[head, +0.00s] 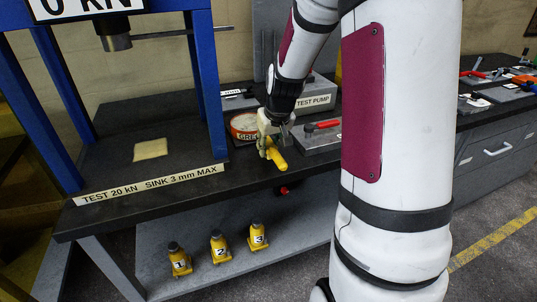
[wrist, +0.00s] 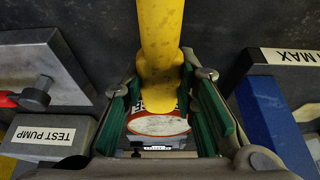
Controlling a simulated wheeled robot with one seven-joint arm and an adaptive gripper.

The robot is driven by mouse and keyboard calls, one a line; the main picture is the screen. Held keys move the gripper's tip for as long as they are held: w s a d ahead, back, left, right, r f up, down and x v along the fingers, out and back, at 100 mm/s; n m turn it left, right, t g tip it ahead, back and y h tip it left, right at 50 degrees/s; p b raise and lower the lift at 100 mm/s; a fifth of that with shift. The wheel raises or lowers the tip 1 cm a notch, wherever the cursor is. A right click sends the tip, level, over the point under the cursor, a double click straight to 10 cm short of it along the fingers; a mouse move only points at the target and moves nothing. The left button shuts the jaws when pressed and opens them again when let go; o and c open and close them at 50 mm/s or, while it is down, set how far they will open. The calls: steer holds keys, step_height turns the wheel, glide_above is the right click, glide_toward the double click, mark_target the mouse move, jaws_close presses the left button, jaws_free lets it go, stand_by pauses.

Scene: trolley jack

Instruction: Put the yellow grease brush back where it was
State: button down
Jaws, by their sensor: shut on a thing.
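My gripper (head: 270,138) is shut on the yellow grease brush (head: 278,159) above the dark bench top. In the wrist view the brush's thick yellow handle (wrist: 161,35) runs from the top edge down between the green finger pads of my gripper (wrist: 166,88). The brush's bristle end cannot be made out. The grease tin (head: 240,127), with a red label, stands on the bench just behind and left of my gripper, partly hidden by it. In the wrist view the tin (wrist: 158,126) shows between the fingers, its pale round top partly covered.
A blue press frame (head: 212,80) stands left, with a pale yellow pad (head: 150,149) on its bed. A test pump (head: 315,99) and a grey block with a red-handled lever (head: 318,138) lie right. Numbered yellow bottle jacks (head: 218,248) stand on the lower shelf.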

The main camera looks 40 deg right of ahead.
mark_target(269, 155)
steer(key=shift+f, duration=1.7)
steer(key=shift+f, duration=0.15)
steer(key=c, duration=1.3)
jaws_free()
